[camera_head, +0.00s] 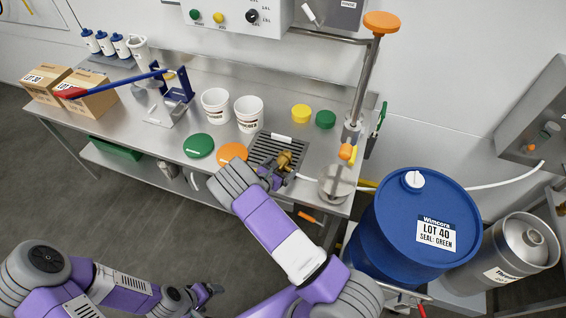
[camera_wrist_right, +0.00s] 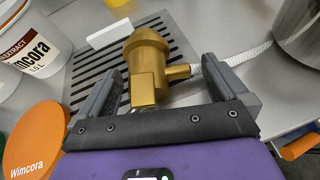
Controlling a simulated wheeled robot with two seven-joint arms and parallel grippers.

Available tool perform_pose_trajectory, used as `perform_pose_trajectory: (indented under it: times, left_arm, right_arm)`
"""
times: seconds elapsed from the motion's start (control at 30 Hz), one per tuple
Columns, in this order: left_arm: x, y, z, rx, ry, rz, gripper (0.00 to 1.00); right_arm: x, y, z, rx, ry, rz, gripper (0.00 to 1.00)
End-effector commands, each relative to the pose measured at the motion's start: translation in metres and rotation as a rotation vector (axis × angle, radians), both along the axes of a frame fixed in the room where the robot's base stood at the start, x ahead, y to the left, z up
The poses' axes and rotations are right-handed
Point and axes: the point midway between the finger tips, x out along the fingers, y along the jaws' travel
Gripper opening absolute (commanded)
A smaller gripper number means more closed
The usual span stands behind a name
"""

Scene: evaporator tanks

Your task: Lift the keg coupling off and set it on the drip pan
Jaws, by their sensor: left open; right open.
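The brass-coloured keg coupling (camera_head: 285,159) is at the slotted drip pan (camera_head: 264,152) on the steel bench. In the right wrist view the coupling (camera_wrist_right: 147,62) stands upright over the dark slots of the pan (camera_wrist_right: 92,72), with a pale braided hose running right from its side outlet. My right gripper (camera_wrist_right: 163,70) is open, with one finger on each side of the coupling. In the head view my right gripper (camera_head: 274,174) partly covers the coupling's near side. My left gripper (camera_head: 207,292) is open and empty, low in front of the bench.
Green (camera_head: 199,146) and orange (camera_head: 232,153) lids lie left of the pan, with two white buckets (camera_head: 232,108) behind. A steel pot (camera_head: 337,183) stands right of the pan. A blue drum (camera_head: 415,228) and a steel keg (camera_head: 513,252) stand beyond the bench's right end.

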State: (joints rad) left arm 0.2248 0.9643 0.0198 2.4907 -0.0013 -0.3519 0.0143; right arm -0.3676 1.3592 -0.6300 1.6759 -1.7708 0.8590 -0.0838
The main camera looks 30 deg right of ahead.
Motion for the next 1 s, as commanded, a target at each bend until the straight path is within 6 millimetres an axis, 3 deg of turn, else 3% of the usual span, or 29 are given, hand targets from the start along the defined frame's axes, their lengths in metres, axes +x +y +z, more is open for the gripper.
perform_pose_trajectory:
  times: [0.13,0.4,0.8,1.0]
  left_arm:
    - [0.0000,0.0000,-0.0032,0.000,0.000,0.000,0.80]
    - [0.0000,0.0000,-0.0028,0.000,0.000,0.000,0.80]
    - [0.0000,0.0000,-0.0029,0.000,0.000,0.000,0.80]
    - [0.0000,0.0000,-0.0028,0.000,0.000,0.000,0.80]
  right_arm:
    - [0.0076,-0.0136,-0.0057,0.000,-0.002,-0.001,1.00]
    - [0.0087,-0.0151,-0.0057,0.000,-0.002,0.000,0.98]
    - [0.0085,-0.0149,-0.0058,0.001,-0.001,0.001,0.37]
    - [0.0092,-0.0153,-0.0040,-0.002,-0.005,-0.001,0.36]
